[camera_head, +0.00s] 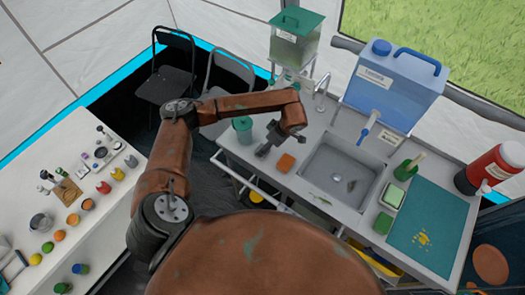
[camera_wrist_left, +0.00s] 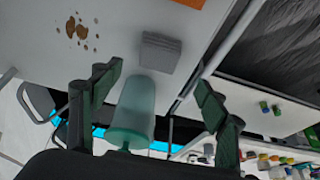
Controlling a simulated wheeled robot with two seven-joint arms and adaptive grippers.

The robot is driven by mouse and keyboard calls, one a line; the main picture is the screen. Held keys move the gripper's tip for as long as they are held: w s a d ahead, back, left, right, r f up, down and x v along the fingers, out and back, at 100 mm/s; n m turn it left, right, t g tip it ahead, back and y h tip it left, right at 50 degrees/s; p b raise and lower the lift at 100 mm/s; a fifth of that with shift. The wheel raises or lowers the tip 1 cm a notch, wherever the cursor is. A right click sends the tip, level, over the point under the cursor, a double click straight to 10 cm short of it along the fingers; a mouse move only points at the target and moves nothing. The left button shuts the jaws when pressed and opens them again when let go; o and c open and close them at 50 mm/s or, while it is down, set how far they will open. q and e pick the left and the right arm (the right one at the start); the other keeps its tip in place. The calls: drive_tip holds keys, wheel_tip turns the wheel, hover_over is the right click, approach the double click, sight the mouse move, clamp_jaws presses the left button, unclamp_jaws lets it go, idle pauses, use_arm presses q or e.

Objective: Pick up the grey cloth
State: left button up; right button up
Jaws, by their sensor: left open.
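The grey cloth (camera_wrist_left: 160,52) is a small folded stack lying on the pale counter near its front edge. In the head view the cloth (camera_head: 262,151) shows between the teal cup and the orange sponge, close to my left gripper. My left gripper (camera_head: 278,136) is open above the counter. In the left wrist view its fingers (camera_wrist_left: 160,80) are spread wide, with nothing held between them, and the cloth lies beyond the tips. My right gripper is not in view.
A teal cup (camera_head: 243,129) stands beside the cloth; in the wrist view the cup (camera_wrist_left: 133,108) appears between the fingers. An orange sponge (camera_head: 286,163) lies to the cloth's right, before the sink (camera_head: 337,171). Brown crumbs (camera_wrist_left: 80,30) lie on the counter.

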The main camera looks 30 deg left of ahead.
use_arm(q)
drive_tip(key=shift+a+f, duration=0.35)
drive_tip(key=x, duration=0.3)
drive_tip(key=d+p+x, duration=0.1)
drive_tip(key=x, duration=0.2)
drive_tip(key=shift+w+f, duration=0.2)
drive_tip(key=shift+w, duration=0.05)
drive_tip(key=shift+a+f, duration=0.15)
drive_tip(key=shift+f, duration=0.2)
drive_tip(key=shift+c, duration=0.2)
drive_tip(key=c, duration=1)
drive_tip(key=shift+r, duration=0.15)
